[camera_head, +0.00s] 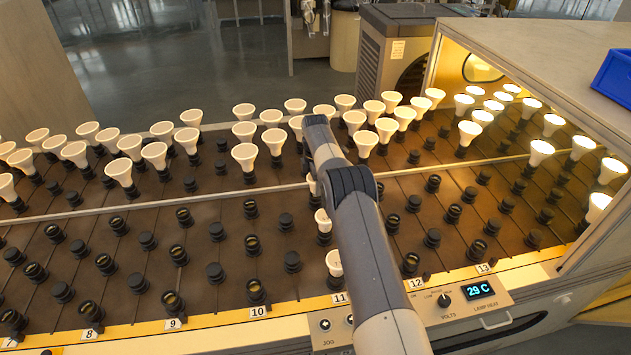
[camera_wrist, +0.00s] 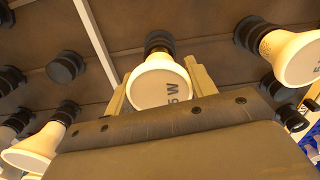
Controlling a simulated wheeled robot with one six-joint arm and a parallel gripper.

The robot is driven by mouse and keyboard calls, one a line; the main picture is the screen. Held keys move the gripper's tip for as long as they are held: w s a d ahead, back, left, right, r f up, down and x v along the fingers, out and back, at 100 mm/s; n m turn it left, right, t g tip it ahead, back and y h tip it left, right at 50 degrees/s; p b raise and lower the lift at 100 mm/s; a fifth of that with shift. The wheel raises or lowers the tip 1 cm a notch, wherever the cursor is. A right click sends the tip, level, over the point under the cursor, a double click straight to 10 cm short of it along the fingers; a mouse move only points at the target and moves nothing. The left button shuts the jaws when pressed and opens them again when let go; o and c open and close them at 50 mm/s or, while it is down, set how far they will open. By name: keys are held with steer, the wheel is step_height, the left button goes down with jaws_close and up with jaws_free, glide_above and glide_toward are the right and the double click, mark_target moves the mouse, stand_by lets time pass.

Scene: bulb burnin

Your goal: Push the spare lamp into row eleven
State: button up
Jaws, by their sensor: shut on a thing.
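In the wrist view my gripper (camera_wrist: 160,88) is shut on a white lamp (camera_wrist: 158,82), one finger on each side. The lamp's round face, with printed marking, is toward the camera. A black socket (camera_wrist: 159,42) shows right behind its neck; I cannot tell whether the lamp is fully seated. In the head view my arm covers the gripper. The row eleven label (camera_head: 340,298) is at the front edge, left of my arm. White lamps beside the arm, one at the front (camera_head: 334,262) and one behind it (camera_head: 322,219), stand in that row, partly hidden.
More lamps stand close on both sides in the wrist view, at right (camera_wrist: 290,55) and lower left (camera_wrist: 35,145). A lit chamber (camera_head: 545,150) with glowing lamps is at the right. A control panel (camera_head: 462,297) reads 29 C. A blue bin (camera_head: 615,78) sits on top.

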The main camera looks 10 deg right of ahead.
steer(key=shift+f+b, duration=0.4)
steer(key=shift+f, duration=0.3)
steer(key=o, duration=1.1)
steer(key=shift+c, duration=0.2)
step_height(320, 180, up, 11)
steer(key=shift+f, duration=0.1)
